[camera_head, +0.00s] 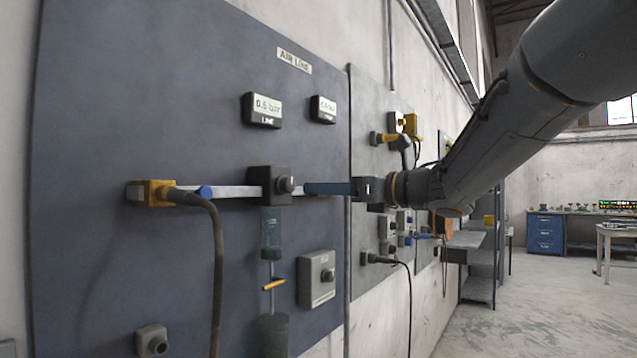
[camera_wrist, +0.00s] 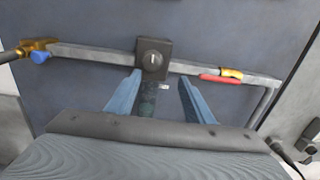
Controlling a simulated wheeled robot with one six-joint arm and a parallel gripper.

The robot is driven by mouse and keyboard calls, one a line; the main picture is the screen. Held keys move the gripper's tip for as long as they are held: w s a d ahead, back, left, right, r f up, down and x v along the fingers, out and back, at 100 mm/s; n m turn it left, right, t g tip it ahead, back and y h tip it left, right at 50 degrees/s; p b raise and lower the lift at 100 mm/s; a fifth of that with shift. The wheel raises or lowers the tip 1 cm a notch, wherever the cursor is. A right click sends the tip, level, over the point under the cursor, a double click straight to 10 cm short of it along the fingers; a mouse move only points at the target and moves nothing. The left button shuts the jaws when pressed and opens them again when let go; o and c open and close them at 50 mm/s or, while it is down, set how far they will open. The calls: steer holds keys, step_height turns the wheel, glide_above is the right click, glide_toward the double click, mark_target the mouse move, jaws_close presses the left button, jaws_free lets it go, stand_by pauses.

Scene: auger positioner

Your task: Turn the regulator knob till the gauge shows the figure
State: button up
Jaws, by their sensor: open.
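The regulator (camera_head: 257,186) is a dark block on a pale horizontal pipe, with a round knob (camera_head: 286,184) on its front. In the wrist view the knob (camera_wrist: 152,58) carries a light mark, roughly upright. The gauge display labelled LINE (camera_head: 262,109) seems to read 0.5 bar, but the digit is blurred. A second display (camera_head: 323,108) is too oblique to read. My gripper (camera_head: 308,188) is level with the knob, pointing at it. In the wrist view its blue fingers (camera_wrist: 159,77) are apart and empty, the knob just beyond and between their tips.
A yellow fitting (camera_head: 155,193) with a blue part and a hose is left on the pipe. A red-handled valve (camera_wrist: 222,79) is right.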

mark_target(292, 184)
steer(key=shift+w+a+r+n+g+y+p, duration=0.15)
steer(key=shift+w+a+n+p, duration=0.3)
steer(key=shift+a, duration=0.6)
steer(key=shift+w+a+r+n+g+y+p, duration=0.15)
steer(key=shift+w+a+n+p, duration=0.35)
steer(key=shift+a, duration=0.5)
steer(key=shift+w+a+r+n+g+y+p, duration=0.15)
steer(key=shift+w+a+n+g+p, duration=0.3)
steer(key=shift+a, duration=0.6)
steer(key=shift+w+t, duration=0.1)
steer(key=shift+t, duration=0.15)
steer(key=c, duration=1)
steer(key=shift+d, duration=0.25)
steer(key=shift+c, duration=0.3)
steer(key=shift+a+m, duration=0.2)
steer(key=shift+m, duration=0.2)
